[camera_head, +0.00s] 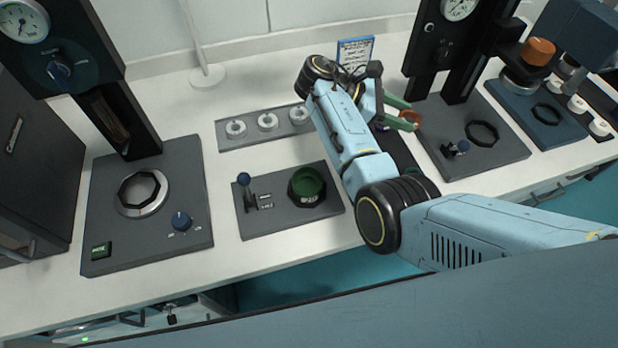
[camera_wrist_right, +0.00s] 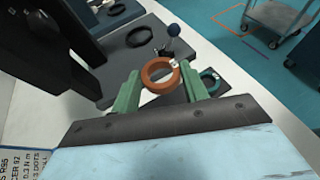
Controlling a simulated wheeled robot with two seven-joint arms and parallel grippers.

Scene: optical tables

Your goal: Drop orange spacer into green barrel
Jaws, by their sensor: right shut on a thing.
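The orange spacer (camera_head: 412,117) is a ring held between the green fingertips of my right gripper (camera_head: 407,114), above the bench and to the right of the barrel. In the right wrist view the spacer (camera_wrist_right: 149,71) shows as an open ring with a small white tag, between the fingers of the gripper (camera_wrist_right: 163,88). The green barrel (camera_head: 307,182) is a round green cup in a dark collar, set on a grey plate left of my right arm. The spacer is well apart from it. My left gripper is not in view.
A lever with a blue knob (camera_head: 244,180) stands left of the barrel. A strip with white rings (camera_head: 267,121) lies behind. Gauge presses stand left and right; the right base plate (camera_head: 484,153) is near the gripper. A teal ring (camera_wrist_right: 211,78) lies below the spacer.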

